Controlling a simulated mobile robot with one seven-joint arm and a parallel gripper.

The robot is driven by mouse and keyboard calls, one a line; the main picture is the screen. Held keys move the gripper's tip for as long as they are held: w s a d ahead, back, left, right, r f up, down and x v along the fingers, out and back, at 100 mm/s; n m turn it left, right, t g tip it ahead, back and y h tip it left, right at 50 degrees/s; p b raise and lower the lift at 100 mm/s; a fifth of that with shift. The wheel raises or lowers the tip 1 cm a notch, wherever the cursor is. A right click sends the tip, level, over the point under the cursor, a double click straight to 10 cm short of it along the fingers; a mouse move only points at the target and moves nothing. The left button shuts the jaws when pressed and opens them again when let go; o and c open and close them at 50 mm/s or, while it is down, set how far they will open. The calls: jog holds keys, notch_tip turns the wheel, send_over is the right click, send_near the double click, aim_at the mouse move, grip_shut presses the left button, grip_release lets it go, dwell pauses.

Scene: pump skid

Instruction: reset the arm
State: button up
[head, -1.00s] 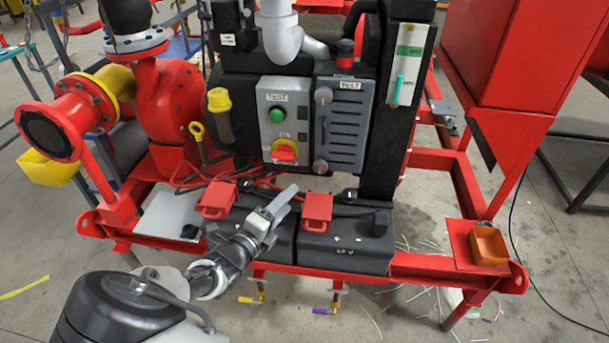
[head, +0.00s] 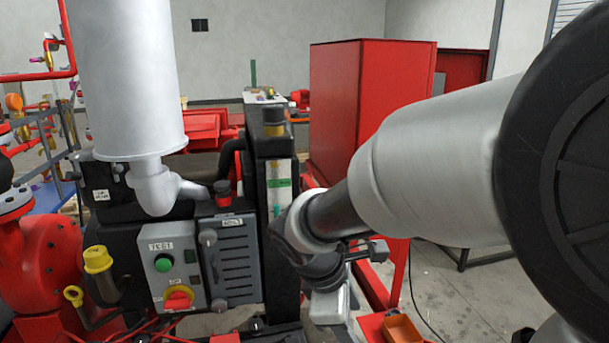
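My arm reaches in from the right edge of the head view, large and close to the camera. My gripper (head: 332,304) is at its far end, in front of the right side of the black engine block (head: 272,200). A pale grey part of it points downward. The fingers are too foreshortened to tell whether they are open or shut, and I see nothing held. Left of it is the grey control panel (head: 172,262) with a green button (head: 163,263) and a red and yellow rotary switch (head: 178,298). I cannot tell any contact with the skid.
A grey vented box (head: 232,262) adjoins the panel. A large white cylinder (head: 122,80) rises above. A red cabinet (head: 360,95) stands behind my arm. An orange tray (head: 402,329) sits low, right of my gripper. A red pump casing (head: 45,265) and yellow-capped filler (head: 97,260) are at left.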

jog(key=s+d+r+m+t+y+p, duration=0.2)
jog(key=s+d+r+m+t+y, duration=0.1)
jog(key=s+r+m, duration=0.9)
jog(key=shift+s+d+m+y, duration=0.2)
jog(key=shift+d+m+y, duration=0.3)
jog(key=shift+d+m, duration=1.1)
jog(key=shift+a+r+m, duration=0.1)
jog(key=shift+a+m, duration=0.2)
